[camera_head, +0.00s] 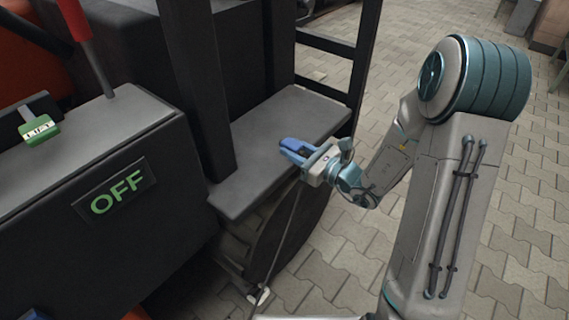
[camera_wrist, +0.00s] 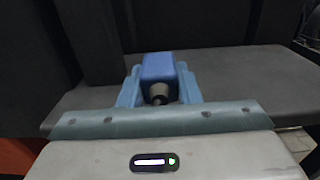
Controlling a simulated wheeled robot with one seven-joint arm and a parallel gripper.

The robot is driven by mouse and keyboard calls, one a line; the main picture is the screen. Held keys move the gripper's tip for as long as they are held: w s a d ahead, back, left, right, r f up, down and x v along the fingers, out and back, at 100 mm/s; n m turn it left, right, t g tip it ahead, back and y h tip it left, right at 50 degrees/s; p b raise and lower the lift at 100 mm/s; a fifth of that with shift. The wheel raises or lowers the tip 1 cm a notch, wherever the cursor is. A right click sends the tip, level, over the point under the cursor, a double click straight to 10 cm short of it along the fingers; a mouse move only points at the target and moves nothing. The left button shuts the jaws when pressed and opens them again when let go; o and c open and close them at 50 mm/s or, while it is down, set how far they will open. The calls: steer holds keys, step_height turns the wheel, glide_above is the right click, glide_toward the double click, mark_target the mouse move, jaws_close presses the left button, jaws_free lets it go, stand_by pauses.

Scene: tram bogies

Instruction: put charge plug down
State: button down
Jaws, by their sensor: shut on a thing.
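The charge plug (camera_head: 293,147) is a blue block held between the fingers of my gripper (camera_head: 297,150). In the wrist view the plug (camera_wrist: 159,72) sits between the two blue fingers of my gripper (camera_wrist: 158,88), with a round dark socket-like end facing the camera. My gripper is over the grey flat shelf (camera_head: 270,128) of the dark vehicle, near its right edge. I cannot tell whether the plug touches the shelf. A thin dark cable (camera_head: 290,232) runs down from near my gripper toward the ground.
A dark upright post (camera_head: 200,90) stands at the shelf's left, and a ladder-like black frame (camera_head: 330,42) at its back right. A dark box marked OFF (camera_head: 117,193) is at the left. A wheel (camera_head: 290,228) is under the shelf. Paved ground (camera_head: 400,40) lies right.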

mark_target(284, 164)
steer(key=w+a+f, duration=0.2)
steer(key=w+a, duration=0.1)
steer(key=shift+f+b, duration=0.95)
steer(key=shift+f, duration=1.3)
steer(key=shift+f, duration=0.2)
steer(key=c, duration=1.1)
jaws_free()
steer(key=shift+o, duration=0.2)
